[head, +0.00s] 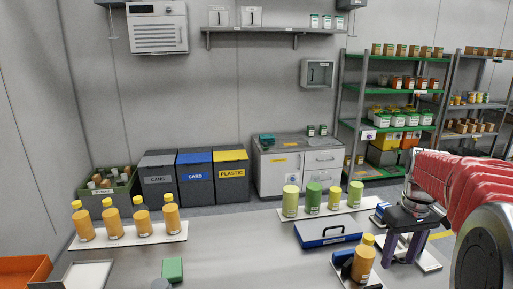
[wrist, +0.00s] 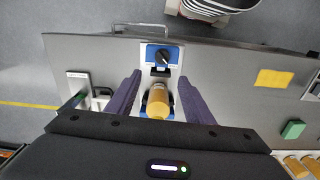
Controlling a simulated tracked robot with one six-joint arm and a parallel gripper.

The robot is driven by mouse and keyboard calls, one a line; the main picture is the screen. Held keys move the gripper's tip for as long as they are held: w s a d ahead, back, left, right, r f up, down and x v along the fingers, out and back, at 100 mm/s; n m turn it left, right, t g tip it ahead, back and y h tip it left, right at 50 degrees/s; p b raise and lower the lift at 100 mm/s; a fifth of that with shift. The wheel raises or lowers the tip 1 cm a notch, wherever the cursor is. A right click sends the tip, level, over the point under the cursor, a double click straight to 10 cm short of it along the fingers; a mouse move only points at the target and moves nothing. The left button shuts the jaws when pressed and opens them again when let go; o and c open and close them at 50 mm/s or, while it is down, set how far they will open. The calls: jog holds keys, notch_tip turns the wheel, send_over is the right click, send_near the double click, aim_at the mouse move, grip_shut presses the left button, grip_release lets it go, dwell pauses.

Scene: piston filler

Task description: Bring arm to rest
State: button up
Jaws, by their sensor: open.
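My arm reaches in from the right of the head view, and my gripper (head: 401,262) hangs with its purple fingers pointing down. In the wrist view my gripper (wrist: 160,78) is open, its fingers wide apart. An orange bottle with a yellow cap (head: 363,260) stands upright on a small station near the front edge. In the wrist view this bottle (wrist: 158,104) appears between the fingers, with gaps on both sides. In the head view it stands left of the fingers, apart from them. Nothing is held.
A blue panel with a black knob (wrist: 161,56) is beyond the bottle. A blue case (head: 327,232) lies left of my gripper. A row of green bottles (head: 313,197) stands behind it. Several orange bottles (head: 141,217) stand on the left. A green block (head: 172,269) lies in front.

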jog(key=s+a+t, duration=0.2)
jog(key=s+a, duration=0.6)
jog(key=a, duration=0.3)
jog(key=s+a+r+t, duration=0.1)
jog(key=s+a+t, duration=0.2)
jog(key=s+a, duration=0.6)
jog(key=shift+a+r+m, duration=0.3)
jog(key=shift+a+m, duration=0.1)
jog(key=shift+a, duration=1.05)
jog(key=shift+s, duration=0.1)
